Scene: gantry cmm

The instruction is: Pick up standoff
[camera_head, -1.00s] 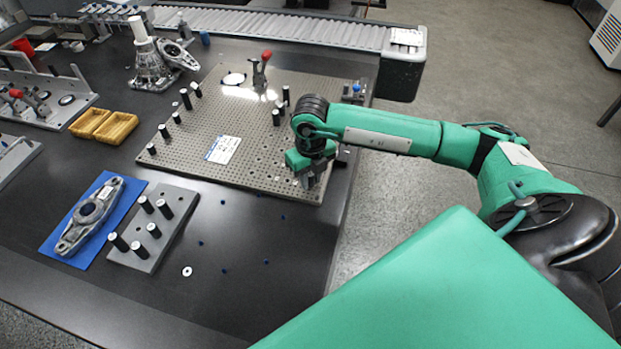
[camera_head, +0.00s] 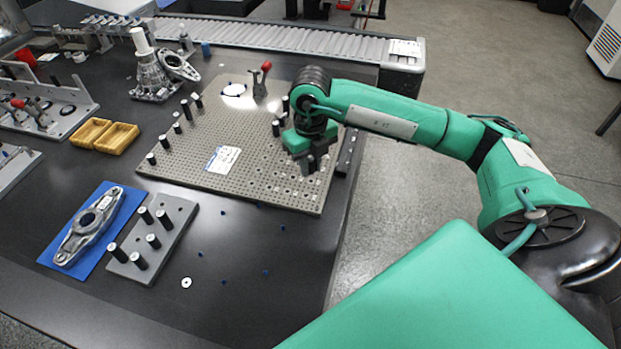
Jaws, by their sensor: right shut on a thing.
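My right gripper (camera_head: 312,165) points down over the right part of the perforated grey plate (camera_head: 235,180). It is shut on a standoff, which is mostly hidden by the fingers. Other standoffs, dark posts with pale tops, stand on the plate: a row at its left side (camera_head: 164,143) and some near its right side (camera_head: 276,128). Several more stand on a grey block (camera_head: 172,240) at the front left. My left gripper is not in view.
A red-handled clamp (camera_head: 261,85) stands at the plate's back. Yellow bins (camera_head: 117,138), a metal part (camera_head: 88,225) on a blue mat (camera_head: 123,212) and a white washer (camera_head: 186,283) lie to the left and front. A roller conveyor (camera_head: 300,40) runs behind.

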